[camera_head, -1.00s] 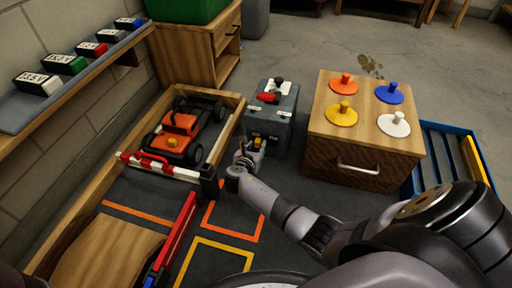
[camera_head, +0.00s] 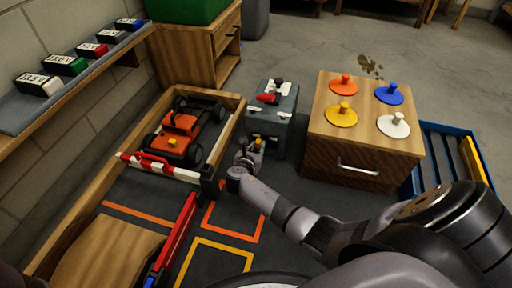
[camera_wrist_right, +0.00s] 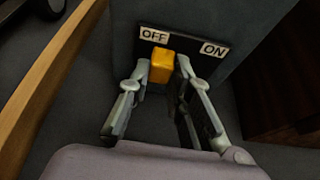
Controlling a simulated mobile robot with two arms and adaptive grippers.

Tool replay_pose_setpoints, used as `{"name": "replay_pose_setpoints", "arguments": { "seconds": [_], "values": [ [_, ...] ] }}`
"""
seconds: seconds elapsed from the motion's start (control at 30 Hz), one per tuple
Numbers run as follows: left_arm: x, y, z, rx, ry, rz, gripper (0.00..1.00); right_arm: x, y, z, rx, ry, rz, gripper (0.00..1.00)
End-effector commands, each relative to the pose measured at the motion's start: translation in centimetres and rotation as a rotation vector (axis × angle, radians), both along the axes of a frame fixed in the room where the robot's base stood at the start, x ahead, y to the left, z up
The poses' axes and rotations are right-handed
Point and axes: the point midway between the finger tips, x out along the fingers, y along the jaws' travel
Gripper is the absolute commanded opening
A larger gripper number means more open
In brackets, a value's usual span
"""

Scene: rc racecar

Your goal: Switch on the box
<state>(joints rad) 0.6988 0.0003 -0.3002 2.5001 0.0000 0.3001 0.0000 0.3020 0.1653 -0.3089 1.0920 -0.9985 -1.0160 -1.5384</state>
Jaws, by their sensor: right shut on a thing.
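The box (camera_head: 286,125) is dark grey and stands on the floor beside a wooden frame, with a red part and a black knob on top. In the right wrist view its front face (camera_wrist_right: 225,25) carries an OFF label (camera_wrist_right: 153,34) on the left and an ON label (camera_wrist_right: 213,50) on the right. A yellow switch (camera_wrist_right: 162,66) sits just below OFF. My right gripper (camera_wrist_right: 165,75) is shut on the yellow switch, a finger on each side. In the head view the gripper (camera_head: 252,150) is at the box's front. My left gripper is not in view.
A wooden-framed bay (camera_head: 85,205) with an orange toy car (camera_head: 177,134) and a red-white barrier (camera_head: 158,167) lies left of the box. A wooden cabinet (camera_head: 360,165) with coloured knobbed discs stands close on the right.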

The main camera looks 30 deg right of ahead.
Motion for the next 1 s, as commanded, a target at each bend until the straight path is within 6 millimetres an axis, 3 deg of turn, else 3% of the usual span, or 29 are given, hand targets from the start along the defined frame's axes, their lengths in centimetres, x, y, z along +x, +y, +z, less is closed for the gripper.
{"name": "replay_pose_setpoints", "arguments": {
  "seconds": [0.2, 0.57, 0.6, 0.87, 1.0],
  "values": [
    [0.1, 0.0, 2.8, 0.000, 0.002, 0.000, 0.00, -2.0, -1.6, 0.3, -0.002, 0.006, -0.002, 0.00],
    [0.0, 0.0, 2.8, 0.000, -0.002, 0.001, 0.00, -2.4, -2.0, -0.1, -0.002, 0.005, -0.004, 0.00],
    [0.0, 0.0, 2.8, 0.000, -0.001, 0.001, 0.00, -2.4, -2.0, -0.1, -0.002, 0.005, -0.005, 0.21],
    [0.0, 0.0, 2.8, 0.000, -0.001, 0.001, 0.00, -2.4, -2.0, -0.1, -0.002, 0.005, -0.003, 0.38],
    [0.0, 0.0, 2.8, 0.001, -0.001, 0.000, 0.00, -2.3, -2.0, -0.1, -0.001, 0.003, -0.003, 0.40]
  ]
}}
